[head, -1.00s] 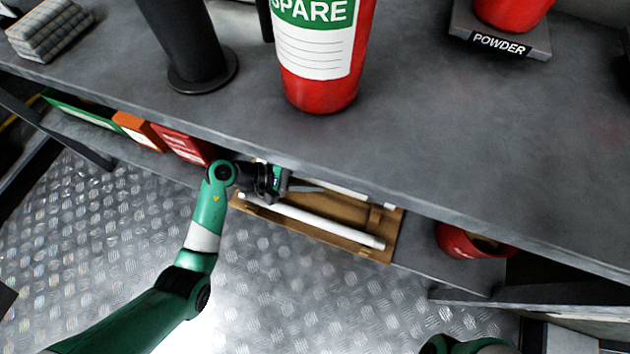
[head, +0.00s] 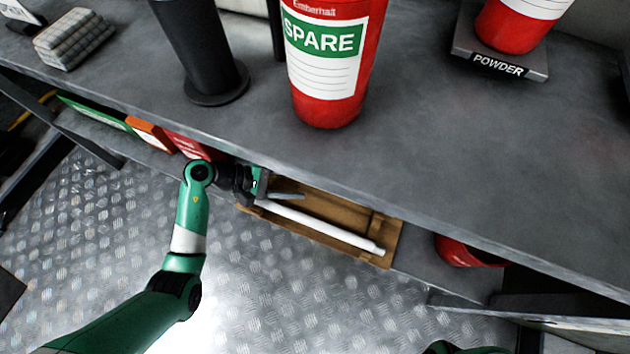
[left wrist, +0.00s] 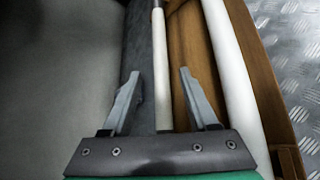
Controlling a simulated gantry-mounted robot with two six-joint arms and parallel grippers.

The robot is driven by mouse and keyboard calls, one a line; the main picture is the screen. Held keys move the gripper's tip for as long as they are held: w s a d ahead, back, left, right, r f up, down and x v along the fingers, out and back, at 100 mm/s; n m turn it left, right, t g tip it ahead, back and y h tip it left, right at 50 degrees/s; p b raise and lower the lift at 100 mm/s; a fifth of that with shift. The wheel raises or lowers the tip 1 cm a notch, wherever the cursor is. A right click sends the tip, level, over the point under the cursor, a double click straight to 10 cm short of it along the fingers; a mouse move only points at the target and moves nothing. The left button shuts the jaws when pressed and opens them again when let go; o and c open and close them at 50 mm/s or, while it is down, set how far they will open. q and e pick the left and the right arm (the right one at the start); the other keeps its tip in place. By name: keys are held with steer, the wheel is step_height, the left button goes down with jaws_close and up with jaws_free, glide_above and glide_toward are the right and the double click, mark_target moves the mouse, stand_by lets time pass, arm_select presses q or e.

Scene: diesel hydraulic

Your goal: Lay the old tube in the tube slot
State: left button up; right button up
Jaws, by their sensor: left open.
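A wooden tray (head: 396,245) sits on the low shelf under the bench edge. A thick white tube (head: 325,228) lies lengthwise in it; it also shows in the left wrist view (left wrist: 232,75). A thinner cream tube (left wrist: 162,70) with a darker end band runs along the tray's dark-grey side. I cannot tell whether it rests in a slot or beside the tray. My left gripper (head: 286,195) is over the tray's left end. In the left wrist view its open fingers (left wrist: 159,74) stand either side of the cream tube, with gaps on both sides. My right gripper is out of view.
The bench (head: 420,150) overhangs the shelf. A red SPARE extinguisher (head: 330,90), black cylinder (head: 205,50) and POWDER stand (head: 500,62) are on it. Red (head: 190,146), orange (head: 150,133) and green boxes (head: 95,113) lie left; a red container (head: 465,250) is right.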

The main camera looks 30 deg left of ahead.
arm_select(q)
steer(key=p+v, duration=0.1)
steer(key=v, duration=0.5)
stand_by(0.4)
